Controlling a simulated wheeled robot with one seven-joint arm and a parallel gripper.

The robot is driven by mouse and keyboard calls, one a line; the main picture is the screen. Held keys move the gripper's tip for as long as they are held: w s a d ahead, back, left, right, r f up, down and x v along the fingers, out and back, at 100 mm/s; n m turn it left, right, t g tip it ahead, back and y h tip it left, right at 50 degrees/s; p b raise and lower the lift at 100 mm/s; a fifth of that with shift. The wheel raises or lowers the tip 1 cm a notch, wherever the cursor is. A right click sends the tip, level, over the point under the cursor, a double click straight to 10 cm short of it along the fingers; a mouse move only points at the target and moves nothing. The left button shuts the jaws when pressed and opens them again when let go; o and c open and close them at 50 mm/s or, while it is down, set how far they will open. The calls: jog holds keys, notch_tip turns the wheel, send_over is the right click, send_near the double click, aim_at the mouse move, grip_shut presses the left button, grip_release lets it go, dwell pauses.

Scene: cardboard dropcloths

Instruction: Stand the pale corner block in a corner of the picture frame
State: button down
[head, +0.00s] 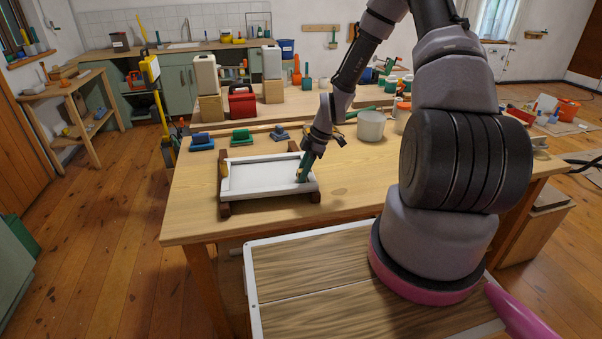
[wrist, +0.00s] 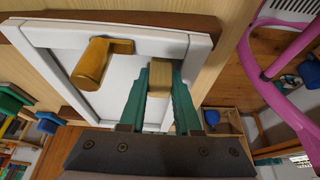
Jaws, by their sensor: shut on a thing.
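The white picture frame (head: 238,193) lies flat on the workbench, raised on dark wooden strips; its rim also shows in the wrist view (wrist: 60,36). My gripper (head: 303,174) points down at the frame's right side, near the front right corner. In the wrist view my gripper (wrist: 160,88) has its green fingers closed on the pale block (wrist: 160,74). The block is close to the frame's inner edge; I cannot tell whether it touches.
Blue and green tools (head: 242,136) lie behind the frame. A pale grey pot (head: 371,126) stands to the right of my gripper. The bench top (head: 200,222) is clear in front and to the left of the frame. A second table behind holds jugs and a red box (head: 242,102).

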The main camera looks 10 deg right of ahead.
jog(key=shift+s+d, duration=0.1)
jog(key=shift+d, duration=0.05)
jog(key=c, duration=0.5)
grip_release()
jog(key=shift+c, duration=0.2)
jog(key=shift+r, duration=0.1)
jog(key=v, duration=1)
jog(key=shift+r, duration=0.3)
jog(key=shift+d, duration=0.15)
